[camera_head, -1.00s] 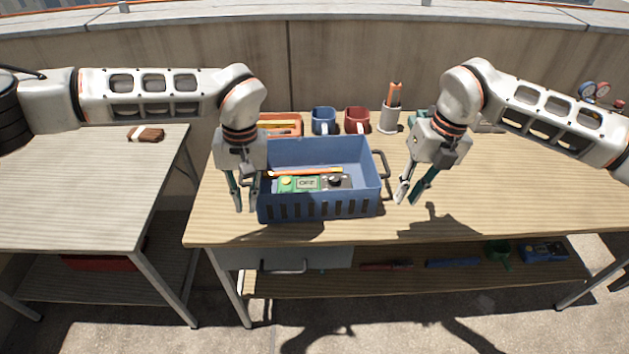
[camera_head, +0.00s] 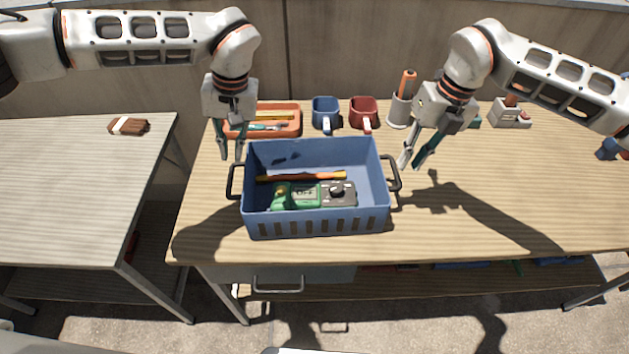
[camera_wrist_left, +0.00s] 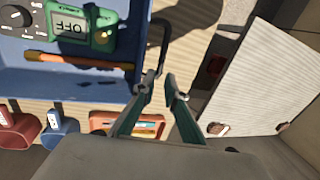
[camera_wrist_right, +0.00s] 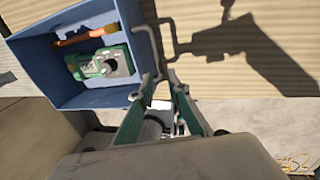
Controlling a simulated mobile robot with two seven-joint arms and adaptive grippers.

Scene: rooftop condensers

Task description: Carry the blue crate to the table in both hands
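The blue crate (camera_head: 315,222) stands upright on the wooden workbench (camera_head: 480,215), with a dark handle on each short side. It holds a green meter (camera_head: 300,195) and an orange stick (camera_head: 300,177). My left gripper (camera_head: 232,157) is open and empty, near the back of the left handle (camera_head: 233,181); that handle shows close to its fingers (camera_wrist_left: 159,82) in the left wrist view. My right gripper (camera_head: 411,165) is open and empty beside the right handle (camera_head: 394,173). Its fingers (camera_wrist_right: 160,78) show beside the crate (camera_wrist_right: 133,30) in the right wrist view. Contact with either handle cannot be told.
A second table (camera_head: 70,200) stands left across a gap, mostly bare, with a brown brush (camera_head: 128,126) at its back. Behind the crate are an orange tray (camera_head: 290,127), a blue mug (camera_head: 325,112), a red mug (camera_head: 363,112) and a holder (camera_head: 399,110).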

